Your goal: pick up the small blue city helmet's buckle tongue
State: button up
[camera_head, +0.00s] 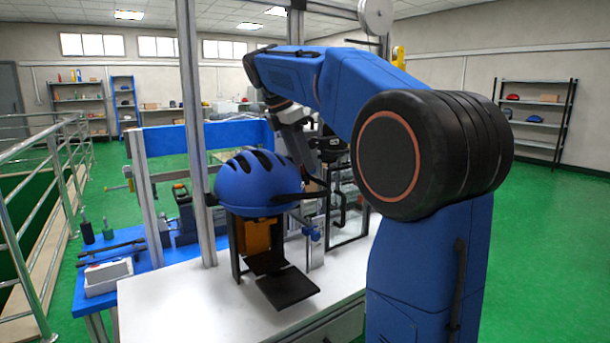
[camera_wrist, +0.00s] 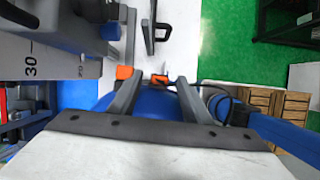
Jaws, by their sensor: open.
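The blue helmet (camera_head: 255,190) with dark vents rests on a stand with an orange block (camera_head: 255,237) on the white table. A dark strap (camera_head: 300,196) runs from its right side. In the wrist view, part of the blue helmet (camera_wrist: 155,103) shows between and below the fingers of my gripper (camera_wrist: 142,76). The two grey fingers stand apart, with orange at their tips, and I see nothing clearly held between them. Dark strap-like parts lie near the right finger. I cannot make out the buckle tongue for certain. In the head view my fingers are hidden behind my arm and the helmet.
Upright metal posts (camera_head: 195,130) stand close to the helmet. A black frame (camera_head: 350,205) stands right of it. A blue side table (camera_head: 120,250) with a white box (camera_head: 108,277) is at left. The front of the white table (camera_head: 190,315) is clear.

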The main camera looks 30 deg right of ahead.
jog(key=shift+d+f, duration=0.1)
jog(key=shift+f, duration=0.25)
jog(key=c, duration=0.9)
